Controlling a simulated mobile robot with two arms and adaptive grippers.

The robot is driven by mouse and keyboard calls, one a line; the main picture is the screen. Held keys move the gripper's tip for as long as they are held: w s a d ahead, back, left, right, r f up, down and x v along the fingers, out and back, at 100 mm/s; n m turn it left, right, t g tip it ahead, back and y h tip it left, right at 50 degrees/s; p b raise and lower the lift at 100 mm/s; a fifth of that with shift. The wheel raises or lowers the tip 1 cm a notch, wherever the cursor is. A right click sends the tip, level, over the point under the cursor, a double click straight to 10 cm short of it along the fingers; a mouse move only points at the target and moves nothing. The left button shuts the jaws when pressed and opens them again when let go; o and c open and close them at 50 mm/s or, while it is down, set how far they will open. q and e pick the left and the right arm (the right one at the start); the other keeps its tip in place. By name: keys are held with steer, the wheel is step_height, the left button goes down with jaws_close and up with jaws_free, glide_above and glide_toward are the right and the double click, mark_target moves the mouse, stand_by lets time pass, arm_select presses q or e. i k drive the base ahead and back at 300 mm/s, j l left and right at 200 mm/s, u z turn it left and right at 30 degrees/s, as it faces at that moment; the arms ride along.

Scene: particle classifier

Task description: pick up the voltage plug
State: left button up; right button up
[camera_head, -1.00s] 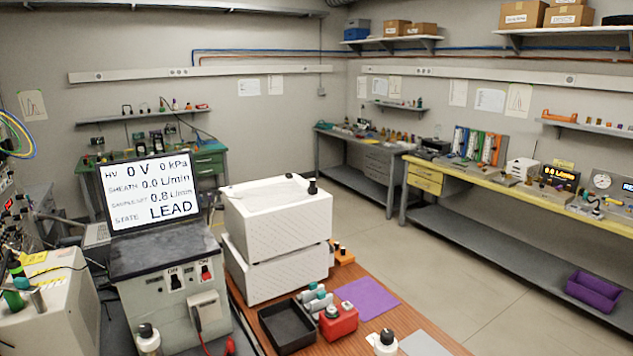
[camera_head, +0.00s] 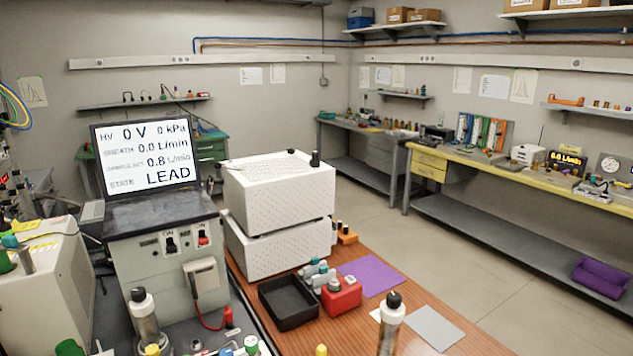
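A red plug (camera_head: 229,316), which looks like the voltage plug, is at the end of a thin red cable. The cable (camera_head: 205,318) loops down from a pale box (camera_head: 203,278) on the front of the grey-green instrument (camera_head: 166,262). The plug seems to sit upright near the instrument's right front edge; what it rests in or on cannot be told. The instrument's screen (camera_head: 147,162) reads 0 V and state LEAD.
Two stacked white perforated boxes (camera_head: 278,205) stand right of the instrument. A black tray (camera_head: 289,302) and red block (camera_head: 341,296) sit on the wooden bench (camera_head: 440,292).

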mark_target(228, 314)
steer(key=i+j+u, duration=0.1)
steer(key=j, duration=0.25)
steer(key=i+j+u, duration=0.1)
steer(key=j, duration=0.3)
steer(key=i+j+u, duration=0.1)
steer(key=i+j, duration=0.2)
steer(key=k+l+z, duration=0.4)
steer(key=i+l, duration=0.1)
